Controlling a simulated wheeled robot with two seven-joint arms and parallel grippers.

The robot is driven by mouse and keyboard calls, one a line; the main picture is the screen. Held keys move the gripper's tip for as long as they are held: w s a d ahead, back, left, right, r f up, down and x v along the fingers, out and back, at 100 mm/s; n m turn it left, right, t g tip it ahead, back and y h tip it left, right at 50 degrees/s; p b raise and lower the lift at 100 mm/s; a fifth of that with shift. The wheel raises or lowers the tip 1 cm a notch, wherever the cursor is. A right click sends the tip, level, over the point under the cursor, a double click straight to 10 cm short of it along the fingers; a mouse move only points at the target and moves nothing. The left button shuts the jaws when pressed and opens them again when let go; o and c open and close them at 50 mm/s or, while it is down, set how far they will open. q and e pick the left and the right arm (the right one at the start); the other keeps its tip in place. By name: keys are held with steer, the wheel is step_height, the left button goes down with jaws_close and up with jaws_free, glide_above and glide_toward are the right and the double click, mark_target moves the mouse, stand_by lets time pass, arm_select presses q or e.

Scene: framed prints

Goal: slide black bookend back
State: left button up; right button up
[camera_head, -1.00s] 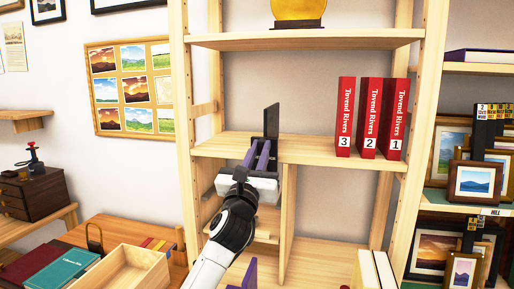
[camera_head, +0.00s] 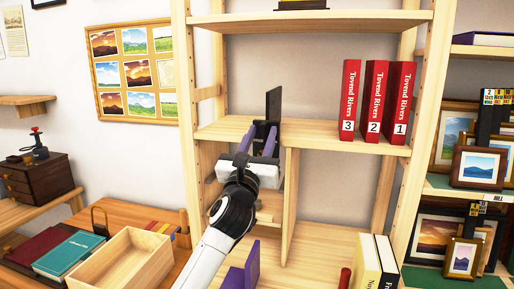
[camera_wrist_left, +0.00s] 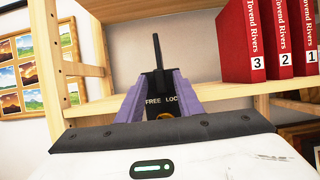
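The black bookend (camera_head: 273,103) stands upright near the left end of the middle shelf, left of the red books. Its tall plate also shows in the left wrist view (camera_wrist_left: 157,52), above a dark base with "FREE LOC" lettering on it. My left gripper (camera_head: 260,131) comes from the front at shelf height. Its two purple fingers are spread apart, one on each side of the dark base. The fingers (camera_wrist_left: 160,82) hide the base's side edges, so I cannot tell whether they touch it. My right gripper is not in view.
Three red books (camera_head: 376,100) stand on the same shelf (camera_head: 318,136) to the right, with clear shelf between. A wooden upright (camera_head: 192,120) is close on the left. Below are a purple bookend (camera_head: 247,268), pale books (camera_head: 376,265) and an open wooden box (camera_head: 120,262).

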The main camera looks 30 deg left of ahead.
arm_select(q)
steer(key=b+v, duration=0.1)
steer(key=v, duration=0.8)
steer(key=shift+s, duration=0.2)
steer(key=shift+f, duration=0.15)
steer(key=s+d+f+m+g+h, duration=0.25)
steer(key=d+f+m+h, duration=0.2)
steer(key=f+m, duration=0.6)
steer(key=s+d+f+m+g+h, duration=0.1)
steer(key=s+d+f+m+h, duration=0.4)
steer(key=f+m, duration=0.55)
steer(key=s+d+f+m+g+h, duration=0.1)
steer(key=s+d+f+m+h, duration=0.1)
steer(key=d+f+m, duration=0.6)
steer(key=s+f+m+g+y, duration=0.1)
steer(key=s+f+m+g, duration=0.3)
steer(key=s+f, duration=0.5)
steer(key=s+a+f+m+g+y, duration=0.1)
steer(key=s+f+m+g, duration=0.3)
steer(key=f, duration=1.2)
steer(key=s+m, duration=0.4)
steer(key=s, duration=0.2)
steer(key=shift+a, duration=0.25)
steer(key=shift+w+r+y, duration=0.1)
steer(key=shift+y, duration=0.15)
